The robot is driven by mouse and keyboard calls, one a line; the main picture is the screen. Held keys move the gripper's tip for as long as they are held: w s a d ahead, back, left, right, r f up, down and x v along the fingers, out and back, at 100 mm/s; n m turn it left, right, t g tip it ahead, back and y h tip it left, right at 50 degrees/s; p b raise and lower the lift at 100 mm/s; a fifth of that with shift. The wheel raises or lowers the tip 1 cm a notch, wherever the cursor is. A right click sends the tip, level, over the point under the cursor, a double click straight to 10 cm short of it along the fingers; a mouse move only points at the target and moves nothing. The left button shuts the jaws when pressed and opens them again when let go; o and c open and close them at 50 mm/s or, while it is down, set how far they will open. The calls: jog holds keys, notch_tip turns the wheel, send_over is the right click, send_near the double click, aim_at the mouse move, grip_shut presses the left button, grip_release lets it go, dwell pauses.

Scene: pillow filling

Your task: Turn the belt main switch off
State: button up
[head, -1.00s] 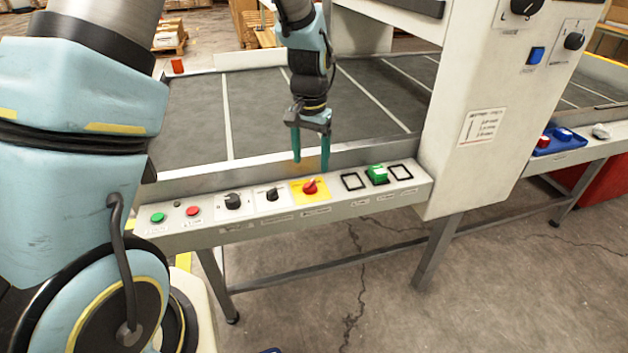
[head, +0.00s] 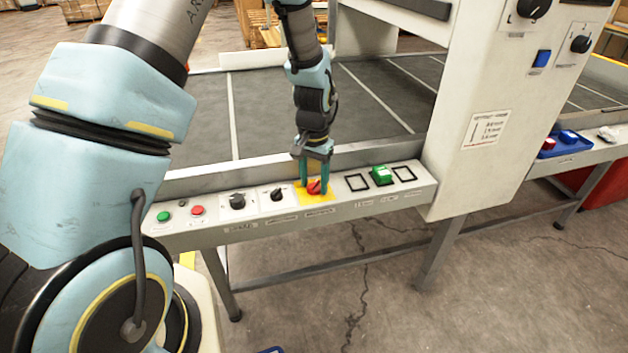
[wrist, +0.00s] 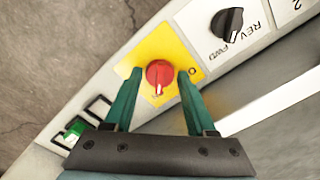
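The belt main switch is a red rotary knob (head: 314,187) on a yellow plate (head: 322,197) on the sloped control panel. My gripper (head: 315,190) points down over the switch. In the wrist view its two green fingers (wrist: 160,76) stand open on either side of the knob, with a small gap at each side.
Left of the switch are two black knobs (head: 237,201), a red button (head: 197,210) and a green button (head: 164,216). Right of it are a green rocker (head: 381,175) and black square frames. A white cabinet (head: 480,90) stands to the right; the belt (head: 270,120) lies behind.

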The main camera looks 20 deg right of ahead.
grip_shut()
jog(key=shift+n, duration=0.3)
jog(key=n, duration=0.3)
jog(key=shift+n+p, duration=0.35)
jog(key=shift+n, duration=0.05)
jog(key=n+p, duration=0.1)
jog(key=n, duration=0.3)
jog(key=shift+r+n, duration=0.1)
jog(key=shift+n, duration=0.2)
jog(key=n+p, duration=0.2)
jog(key=n, duration=0.3)
jog(key=shift+n+p, duration=1)
jog(key=shift+n, duration=0.9)
